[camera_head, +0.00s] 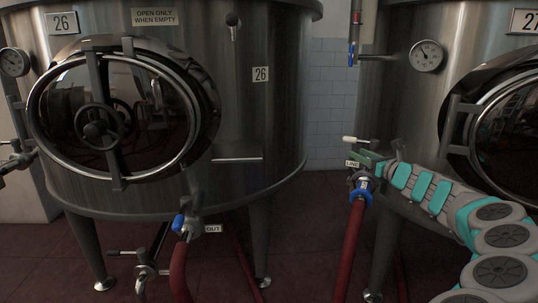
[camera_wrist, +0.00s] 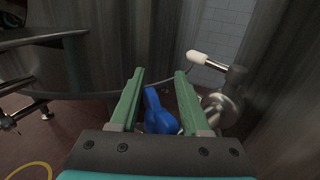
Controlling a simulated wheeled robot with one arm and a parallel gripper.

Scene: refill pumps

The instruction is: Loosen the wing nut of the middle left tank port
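My gripper (camera_head: 372,160) is at the port labelled LINE beside the right tank in the head view. In the wrist view its two green fingers (camera_wrist: 158,76) are apart, with a blue wing nut (camera_wrist: 160,112) between them. The nut seems to have small gaps to both fingers; contact cannot be told. The nut's lower part is hidden by the gripper body. In the head view a blue nut (camera_head: 361,186) shows below the gripper, on top of a red hose. Another blue nut (camera_head: 178,223) sits at the port labelled OUT under the left tank.
A valve with a white handle (camera_wrist: 198,57) stands close right of my fingers. The left tank (camera_head: 270,120), marked 26, has a round door. The right tank (camera_head: 400,110) is close behind my arm. Red hoses (camera_head: 350,245) hang to the floor. Tiled wall shows between the tanks.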

